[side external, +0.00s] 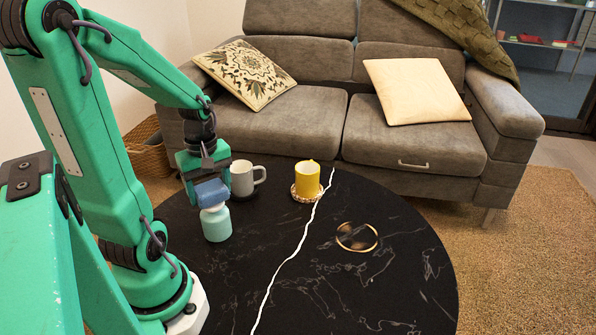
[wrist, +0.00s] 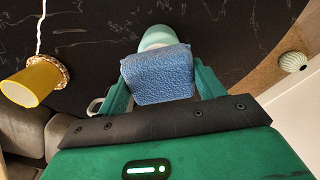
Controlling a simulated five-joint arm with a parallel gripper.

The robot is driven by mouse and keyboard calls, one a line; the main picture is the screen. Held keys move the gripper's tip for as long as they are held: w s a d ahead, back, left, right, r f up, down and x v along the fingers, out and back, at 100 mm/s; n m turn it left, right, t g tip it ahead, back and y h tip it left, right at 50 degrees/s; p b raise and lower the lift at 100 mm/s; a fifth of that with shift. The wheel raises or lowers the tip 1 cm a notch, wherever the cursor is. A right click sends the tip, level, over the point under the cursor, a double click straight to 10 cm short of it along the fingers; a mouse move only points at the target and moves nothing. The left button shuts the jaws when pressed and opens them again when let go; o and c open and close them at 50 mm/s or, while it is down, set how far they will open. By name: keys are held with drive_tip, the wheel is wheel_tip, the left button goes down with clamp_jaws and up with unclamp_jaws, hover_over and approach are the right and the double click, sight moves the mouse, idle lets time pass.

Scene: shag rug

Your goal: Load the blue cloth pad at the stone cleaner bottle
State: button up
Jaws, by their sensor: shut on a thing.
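The blue cloth pad (side external: 211,193) is a small, textured blue block. My gripper (side external: 208,176) is shut on it, and the green fingers show on both sides of the pad (wrist: 158,75) in the wrist view. The stone cleaner bottle (side external: 216,224) is a pale mint bottle with a whitish top, standing upright on the black table. The pad is right at the bottle's top in the side view; I cannot tell whether they touch. In the wrist view the bottle (wrist: 156,38) shows just beyond the pad, partly hidden by it.
A grey-white mug (side external: 242,179) stands close behind my gripper. A yellow mug (side external: 307,174) sits on a beaded coaster (side external: 306,196). A gold ring-shaped item (side external: 357,237) lies on the black marbled table (side external: 330,285). The table's front and right are mostly clear; a sofa (side external: 300,110) stands behind.

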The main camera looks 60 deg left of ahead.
sight(215, 186)
drive_tip(key=shift+f, duration=0.6)
idle(1.8)
drive_tip(key=shift+r, duration=3.6)
drive_tip(key=shift+w, duration=0.1)
drive_tip(key=shift+w+d+r+m, duration=0.1)
drive_tip(key=shift+w+m, duration=0.4)
drive_tip(key=shift+w, duration=0.1)
drive_tip(key=w+d+r+m, duration=0.1)
drive_tip(key=w+d+m, duration=1.5)
drive_tip(key=w, duration=0.4)
drive_tip(key=shift+w+r+m, duration=0.3)
drive_tip(key=shift+w+m, duration=0.1)
drive_tip(key=shift+m, duration=0.3)
